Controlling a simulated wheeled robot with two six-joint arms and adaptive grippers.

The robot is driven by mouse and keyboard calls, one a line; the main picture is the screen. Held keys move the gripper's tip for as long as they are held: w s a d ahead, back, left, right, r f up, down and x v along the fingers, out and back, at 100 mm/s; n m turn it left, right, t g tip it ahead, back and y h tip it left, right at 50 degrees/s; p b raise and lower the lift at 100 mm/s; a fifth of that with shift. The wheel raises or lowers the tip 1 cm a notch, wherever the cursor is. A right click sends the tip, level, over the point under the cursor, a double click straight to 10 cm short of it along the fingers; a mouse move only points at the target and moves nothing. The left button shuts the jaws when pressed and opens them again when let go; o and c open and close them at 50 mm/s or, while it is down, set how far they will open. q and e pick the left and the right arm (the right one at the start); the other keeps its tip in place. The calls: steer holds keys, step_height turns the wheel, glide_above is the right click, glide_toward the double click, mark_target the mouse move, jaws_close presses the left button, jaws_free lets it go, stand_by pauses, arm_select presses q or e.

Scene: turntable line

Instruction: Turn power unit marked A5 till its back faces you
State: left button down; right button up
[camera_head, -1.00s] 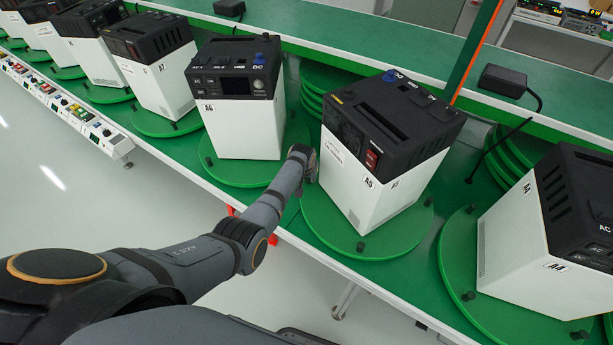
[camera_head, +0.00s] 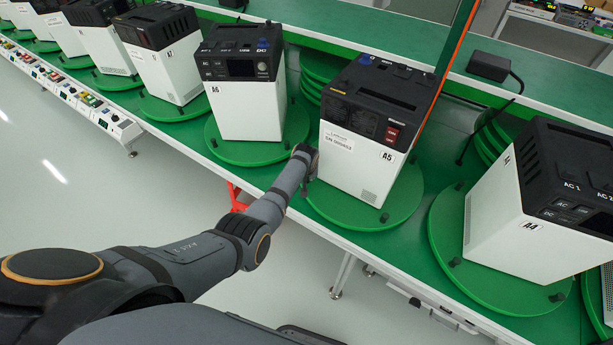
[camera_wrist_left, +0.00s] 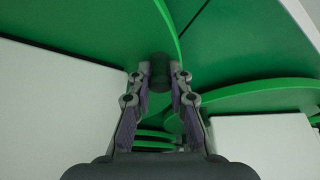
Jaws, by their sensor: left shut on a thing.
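The power unit marked A5 (camera_head: 350,165) is a white box with a black top, standing on a green turntable disc (camera_head: 352,212). My left gripper (camera_head: 305,155) is low at the left edge of this disc, beside the unit. In the left wrist view its fingers (camera_wrist_left: 160,85) are shut on a dark knob (camera_wrist_left: 160,68) at a green disc's rim. The fingertips are hard to see in the head view. My right gripper is out of view.
Unit A6 (camera_head: 242,105) stands on its own disc to the left. Unit A4 (camera_head: 515,215) stands on a disc close to the right. A black adapter (camera_head: 488,66) lies on the shelf behind. An orange-edged post (camera_head: 445,75) rises behind A5.

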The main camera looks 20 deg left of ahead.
arm_select(q)
steer(key=shift+w, duration=0.1)
steer(key=c, duration=1.5)
jaws_free()
steer(key=v, duration=1.2)
